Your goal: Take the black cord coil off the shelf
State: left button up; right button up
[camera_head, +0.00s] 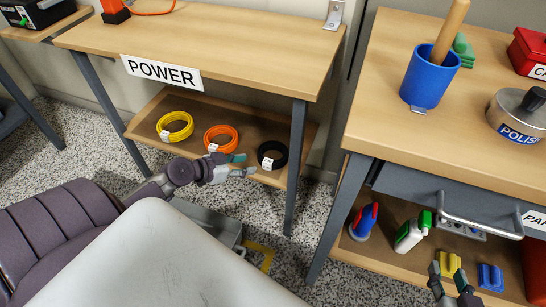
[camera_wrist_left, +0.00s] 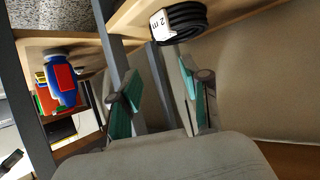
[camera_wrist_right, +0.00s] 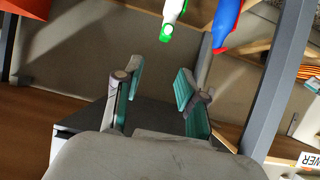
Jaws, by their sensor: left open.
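The black cord coil (camera_head: 273,155) lies on the lower shelf (camera_head: 302,139) of the POWER bench, at the right end of a row with an orange coil (camera_head: 220,138) and a yellow coil (camera_head: 175,126). It carries a white tag. In the left wrist view the black coil (camera_wrist_left: 181,23) shows its tag reading "2 m", ahead of the fingertips. My left gripper (camera_head: 243,165) is open and empty, just left of the black coil and apart from it. My right gripper (camera_head: 452,280) is at the lower right, open and empty between its fingers in the right wrist view (camera_wrist_right: 156,82).
The bench's front right leg (camera_head: 295,165) stands close right of the black coil. The POWER bench top (camera_head: 220,40) is above the shelf. At right, another bench holds a blue cup (camera_head: 430,78) and a polish tin (camera_head: 517,113), with bottles (camera_head: 411,232) on its lower shelf.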

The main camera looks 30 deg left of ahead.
pick_arm(q)
send_near(279, 160)
jog(key=x, duration=0.2)
jog(key=shift+w+f+b, duration=0.2)
jog(key=shift+w+b, duration=0.1)
jog(key=shift+b, duration=0.1)
jog(key=b+x, duration=0.1)
jog(key=x, duration=0.4)
jog(key=shift+w+d+f, duration=0.1)
jog(key=shift+w, duration=0.15)
jog(key=shift+w+d+f, duration=0.1)
jog(key=shift+w, duration=0.05)
grip_shut()
pick_arm(e)
jog(key=w+a+r+t+y, duration=0.1)
jog(key=w+a+r+t, duration=0.1)
jog(key=r+t, duration=0.3)
notch_tip(279, 160, up, 3)
jog(key=shift+w+r+y, duration=0.1)
jog(key=shift+w+y, duration=0.2)
jog(key=shift+w, duration=0.2)
